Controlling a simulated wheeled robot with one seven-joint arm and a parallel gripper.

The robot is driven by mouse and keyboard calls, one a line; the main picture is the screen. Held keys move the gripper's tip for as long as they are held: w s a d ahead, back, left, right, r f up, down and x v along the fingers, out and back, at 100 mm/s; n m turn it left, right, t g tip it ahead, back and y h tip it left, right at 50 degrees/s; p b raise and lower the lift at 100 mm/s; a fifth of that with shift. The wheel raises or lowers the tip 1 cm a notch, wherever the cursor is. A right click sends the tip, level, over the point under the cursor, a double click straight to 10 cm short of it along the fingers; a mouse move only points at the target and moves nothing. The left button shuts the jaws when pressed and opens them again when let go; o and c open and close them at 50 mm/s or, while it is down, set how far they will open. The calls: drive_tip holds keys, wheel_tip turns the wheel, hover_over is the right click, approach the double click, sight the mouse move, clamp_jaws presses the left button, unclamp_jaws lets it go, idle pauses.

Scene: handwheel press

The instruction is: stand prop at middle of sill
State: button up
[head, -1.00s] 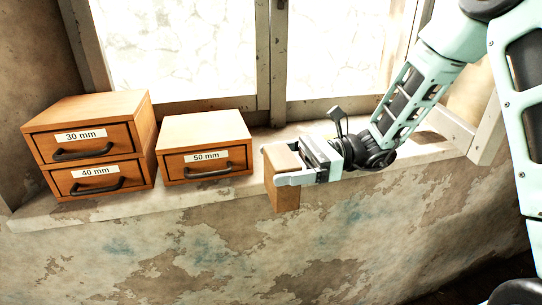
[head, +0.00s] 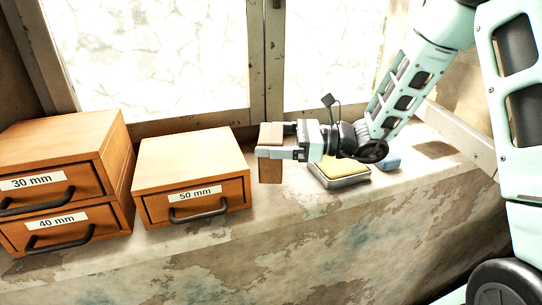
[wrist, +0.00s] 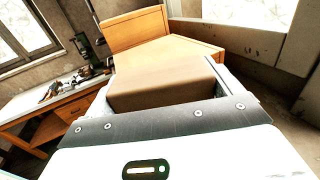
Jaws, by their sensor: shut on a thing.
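The prop is a brown wooden block (head: 270,170). My gripper (head: 272,153) is shut on it and holds it upright over the window sill (head: 290,205), just right of the 50 mm drawer box. I cannot tell whether its lower end touches the sill. In the wrist view the block (wrist: 160,82) fills the space between my fingers, and its far end is hidden.
The 50 mm drawer box (head: 192,178) stands left of the block. The 30 mm and 40 mm drawers (head: 65,185) are stacked farther left. A metal tray with a yellow pad (head: 342,180) and a small blue object (head: 387,163) lie right, under my arm. The window frame (head: 267,75) rises behind.

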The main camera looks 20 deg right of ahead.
drive_tip(key=shift+f+p, duration=0.5)
drive_tip(key=shift+f, duration=1.7)
drive_tip(key=o, duration=0.9)
drive_tip(key=shift+f, duration=0.15)
drive_tip(key=shift+r, duration=0.2)
drive_tip(key=b+v, duration=0.4)
drive_tip(key=v, duration=0.7)
drive_tip(key=shift+d+f, duration=0.15)
drive_tip(key=shift+s+d+b, duration=0.15)
drive_tip(key=shift+d+b, duration=0.15)
drive_tip(key=shift+d, duration=0.05)
